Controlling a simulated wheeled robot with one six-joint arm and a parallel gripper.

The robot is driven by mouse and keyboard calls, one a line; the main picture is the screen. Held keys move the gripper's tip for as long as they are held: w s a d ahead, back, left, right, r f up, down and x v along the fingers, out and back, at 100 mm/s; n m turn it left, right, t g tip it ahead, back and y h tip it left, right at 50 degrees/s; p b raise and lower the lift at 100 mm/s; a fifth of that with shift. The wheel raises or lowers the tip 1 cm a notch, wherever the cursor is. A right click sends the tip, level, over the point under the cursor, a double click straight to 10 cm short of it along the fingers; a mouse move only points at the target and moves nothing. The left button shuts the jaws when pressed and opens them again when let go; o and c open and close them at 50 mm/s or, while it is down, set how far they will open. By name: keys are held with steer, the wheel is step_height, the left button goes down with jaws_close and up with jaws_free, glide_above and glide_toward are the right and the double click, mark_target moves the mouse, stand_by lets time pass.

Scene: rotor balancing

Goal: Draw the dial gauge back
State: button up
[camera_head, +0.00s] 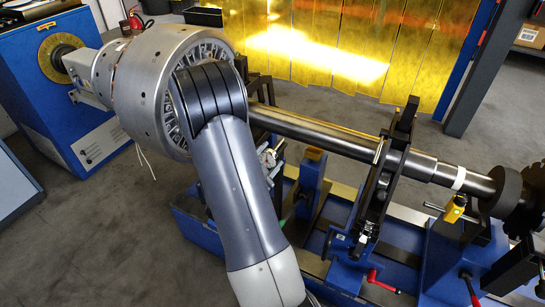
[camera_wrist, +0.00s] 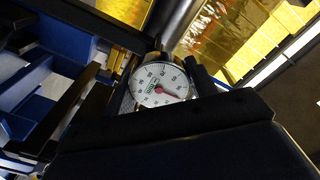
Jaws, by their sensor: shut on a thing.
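The gauge (camera_head: 267,157) also shows in the head view, small, beside my arm and just below the steel shaft. The rotor shaft (camera_head: 320,134) runs from behind my arm to the right; it also shows in the wrist view (camera_wrist: 178,28), just past the gauge. Whether the gauge tip touches the shaft cannot be told. My arm hides my gripper in the head view.
A black bearing stand (camera_head: 385,180) holds the shaft, with a red-handled lever (camera_head: 382,282) low beside it. A blue pedestal (camera_head: 310,185) stands between it and my arm. A blue drive cabinet (camera_head: 60,105) is at left. Yellow curtains (camera_head: 330,45) hang behind; the grey floor at lower left is clear.

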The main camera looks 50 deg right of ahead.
steer(key=shift+f, duration=0.1)
steer(key=o, duration=1.4)
steer(key=shift+a, duration=0.15)
steer(key=shift+c, duration=0.2)
steer(key=v, duration=1.1)
steer(key=shift+x, duration=5.9)
